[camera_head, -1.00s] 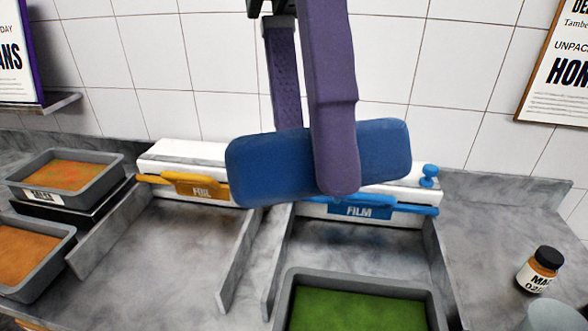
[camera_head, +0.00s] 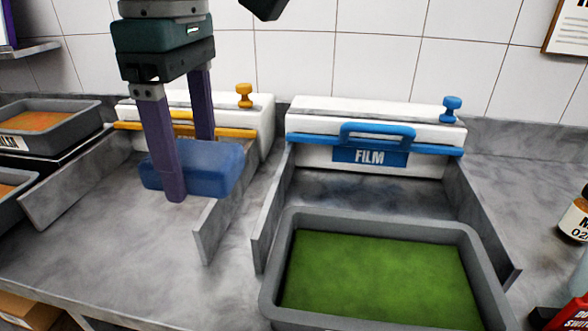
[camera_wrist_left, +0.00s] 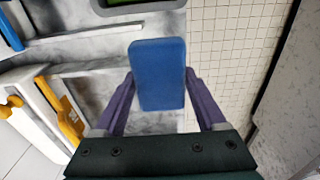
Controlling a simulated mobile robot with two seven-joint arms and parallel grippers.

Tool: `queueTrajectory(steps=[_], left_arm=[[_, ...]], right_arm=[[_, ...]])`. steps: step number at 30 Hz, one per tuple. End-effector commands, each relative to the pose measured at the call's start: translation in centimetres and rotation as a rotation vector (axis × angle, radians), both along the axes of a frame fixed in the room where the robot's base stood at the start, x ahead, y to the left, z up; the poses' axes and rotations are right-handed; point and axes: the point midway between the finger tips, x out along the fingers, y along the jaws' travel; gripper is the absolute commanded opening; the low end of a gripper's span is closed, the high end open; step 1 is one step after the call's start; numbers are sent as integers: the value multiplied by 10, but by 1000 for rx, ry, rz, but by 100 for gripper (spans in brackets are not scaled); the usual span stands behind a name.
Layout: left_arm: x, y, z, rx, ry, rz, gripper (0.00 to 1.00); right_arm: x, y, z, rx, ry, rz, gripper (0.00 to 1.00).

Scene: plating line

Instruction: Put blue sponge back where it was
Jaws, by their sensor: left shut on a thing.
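The blue sponge (camera_head: 209,168) is held between the purple fingers of my left gripper (camera_head: 190,180). In the head view it hangs in front of the foil dispenser, over the left bay of the counter. In the left wrist view the sponge (camera_wrist_left: 158,75) sits between both fingertips of the gripper (camera_wrist_left: 158,88), with the counter and the floor tiles behind it. I cannot tell the exact height of the sponge above the counter.
The film dispenser (camera_head: 300,131) with its blue handle stands at the back. A grey tray of green stuff (camera_head: 272,280) sits before it. The orange-handled foil dispenser (camera_head: 262,117) is partly hidden. Low dividers (camera_head: 222,215) edge the bays. Grey trays (camera_head: 75,144) stand at left, a jar (camera_head: 574,222) at right.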

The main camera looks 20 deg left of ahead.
Motion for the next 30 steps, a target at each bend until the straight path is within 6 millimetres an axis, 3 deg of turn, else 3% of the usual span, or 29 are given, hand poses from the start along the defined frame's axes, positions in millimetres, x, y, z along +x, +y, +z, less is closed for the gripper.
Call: queueTrajectory(steps=[3,6,18,30], left_arm=[[-1,0,-33,-1,7,1,0],[-1,-1,-52,-1,4,0,0],[0,-1,-102,-2,3,2,0],[0,0,-111,-1,0,0,0]], right_arm=[[0,0,4,0,-1,0,71],[0,0,5,0,-1,0,71],[0,-1,6,-2,-1,1,71],[0,-2,3,-6,-1,3,71]])
